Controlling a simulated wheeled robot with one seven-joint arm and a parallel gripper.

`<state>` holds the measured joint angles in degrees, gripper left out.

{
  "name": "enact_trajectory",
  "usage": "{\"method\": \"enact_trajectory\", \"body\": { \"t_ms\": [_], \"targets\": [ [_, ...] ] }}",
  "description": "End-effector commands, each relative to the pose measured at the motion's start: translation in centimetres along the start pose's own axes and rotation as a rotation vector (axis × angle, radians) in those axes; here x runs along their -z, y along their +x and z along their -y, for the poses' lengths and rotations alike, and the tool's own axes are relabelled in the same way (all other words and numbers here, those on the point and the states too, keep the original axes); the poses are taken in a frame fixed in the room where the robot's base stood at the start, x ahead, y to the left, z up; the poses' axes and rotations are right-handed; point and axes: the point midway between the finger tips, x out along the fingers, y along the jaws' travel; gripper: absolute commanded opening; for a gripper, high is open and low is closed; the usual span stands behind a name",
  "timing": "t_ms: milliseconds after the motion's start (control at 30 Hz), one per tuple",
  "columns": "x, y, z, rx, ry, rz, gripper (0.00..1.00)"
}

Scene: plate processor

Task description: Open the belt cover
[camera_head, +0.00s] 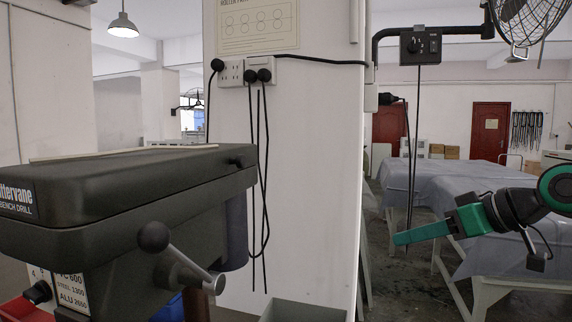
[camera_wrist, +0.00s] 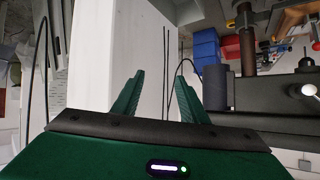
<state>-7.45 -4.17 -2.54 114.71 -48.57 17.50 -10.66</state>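The belt cover (camera_head: 125,158) is the dark grey top housing of the bench drill, at the left of the head view. It looks shut, with a small dark knob (camera_head: 237,161) near its right end. My green gripper (camera_head: 402,238) is at the right of the head view, well to the right of the cover and touching nothing. In the wrist view my gripper (camera_wrist: 160,95) has its two fingers spread apart with nothing between them. Part of the drill (camera_wrist: 275,92) shows at the right of the wrist view.
A white pillar (camera_head: 300,180) with sockets and hanging black cables (camera_head: 258,180) stands between the drill and my gripper. The drill's feed handle (camera_head: 185,265) sticks out in front. A grey bin (camera_head: 300,312) is low by the pillar. Covered tables (camera_head: 430,190) stand behind my gripper.

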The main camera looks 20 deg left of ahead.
Motion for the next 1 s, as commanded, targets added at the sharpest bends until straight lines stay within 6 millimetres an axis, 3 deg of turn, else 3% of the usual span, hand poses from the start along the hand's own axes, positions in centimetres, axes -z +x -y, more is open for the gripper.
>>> {"method": "enact_trajectory", "body": {
  "t_ms": [33,133,200,333,433,600,1000],
  "targets": [
    [3.0,1.8,2.9,0.093,-0.065,-0.064,0.39],
    [8.4,3.4,9.1,0.276,-0.171,-0.204,0.39],
    [11.1,3.7,13.0,0.389,-0.22,-0.289,0.39],
    [14.3,3.1,18.2,0.543,-0.273,-0.405,0.39],
    [15.4,2.6,20.3,0.61,-0.29,-0.453,0.39],
    [16.1,2.8,21.8,0.643,-0.296,-0.476,0.39],
    [18.2,7.4,25.7,0.639,-0.295,-0.473,0.39]
  ]
}}
